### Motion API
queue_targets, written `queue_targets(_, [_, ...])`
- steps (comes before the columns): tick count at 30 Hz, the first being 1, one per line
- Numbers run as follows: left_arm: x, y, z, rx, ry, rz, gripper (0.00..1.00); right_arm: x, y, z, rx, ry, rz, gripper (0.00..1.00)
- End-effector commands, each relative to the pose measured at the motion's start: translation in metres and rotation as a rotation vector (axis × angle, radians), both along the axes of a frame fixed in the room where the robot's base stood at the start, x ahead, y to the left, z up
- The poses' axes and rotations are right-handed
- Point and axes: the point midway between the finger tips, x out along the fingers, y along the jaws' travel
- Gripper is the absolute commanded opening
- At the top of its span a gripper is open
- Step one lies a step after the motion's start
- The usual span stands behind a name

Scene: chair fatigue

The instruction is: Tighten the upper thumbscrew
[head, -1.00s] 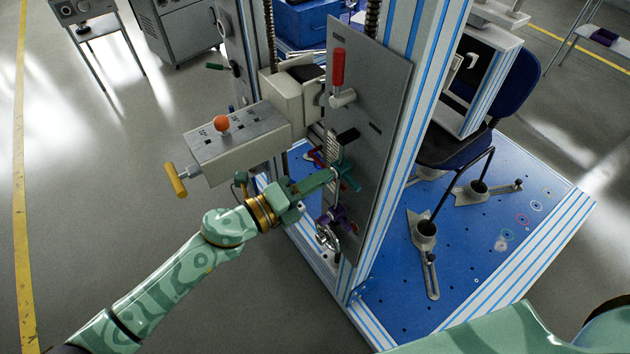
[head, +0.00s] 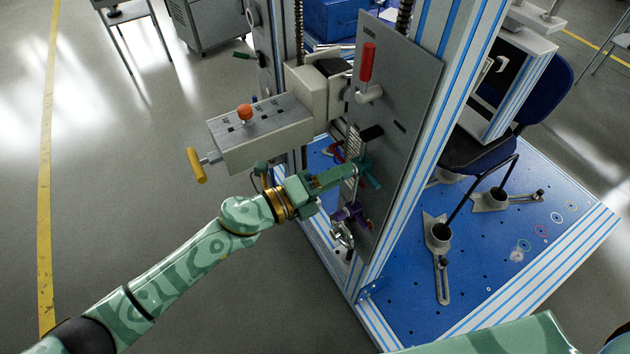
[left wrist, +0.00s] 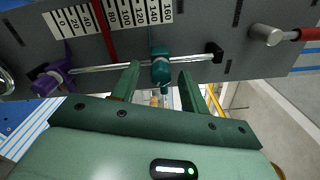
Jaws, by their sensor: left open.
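The upper thumbscrew is teal (head: 369,173) and sits on a thin upright rod in front of the grey plate (head: 408,110). A purple thumbscrew (head: 350,213) sits lower on the same rod. In the left wrist view, the teal thumbscrew (left wrist: 160,69) lies between the fingertips of my left gripper (left wrist: 157,80). The purple one (left wrist: 53,78) is off to the left there. My left gripper (head: 350,172) is open, with a finger on either side of the teal thumbscrew; gaps show in the wrist view. My right gripper is out of view.
A red-handled lever (head: 368,66) sticks out of the plate above. A grey box with an orange knob (head: 245,113) and yellow handle (head: 197,165) stands left, above my forearm. The blue-striped frame post (head: 437,120) is right of the plate. A ruler scale (left wrist: 110,18) borders the rod.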

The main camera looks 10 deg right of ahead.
Motion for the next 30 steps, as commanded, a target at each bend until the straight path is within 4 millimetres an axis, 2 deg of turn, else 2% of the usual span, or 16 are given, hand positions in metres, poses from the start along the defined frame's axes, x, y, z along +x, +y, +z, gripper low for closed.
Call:
queue_targets(5, [-0.001,0.004,0.0,0.0,0.0,0.0,0.45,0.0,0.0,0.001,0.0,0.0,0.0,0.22])
queue_targets(8, [-0.006,0.018,0.0,0.001,0.0,0.001,0.45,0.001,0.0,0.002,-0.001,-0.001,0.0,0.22])
queue_targets(21, [-0.045,0.123,-0.002,0.003,0.002,0.001,0.45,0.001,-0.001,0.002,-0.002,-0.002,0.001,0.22])
queue_targets(25, [-0.052,0.143,-0.002,0.002,0.003,0.001,0.45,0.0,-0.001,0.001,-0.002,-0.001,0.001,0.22])
queue_targets(30, [-0.056,0.153,-0.001,0.001,-0.001,0.0,0.45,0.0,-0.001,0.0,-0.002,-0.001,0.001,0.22])
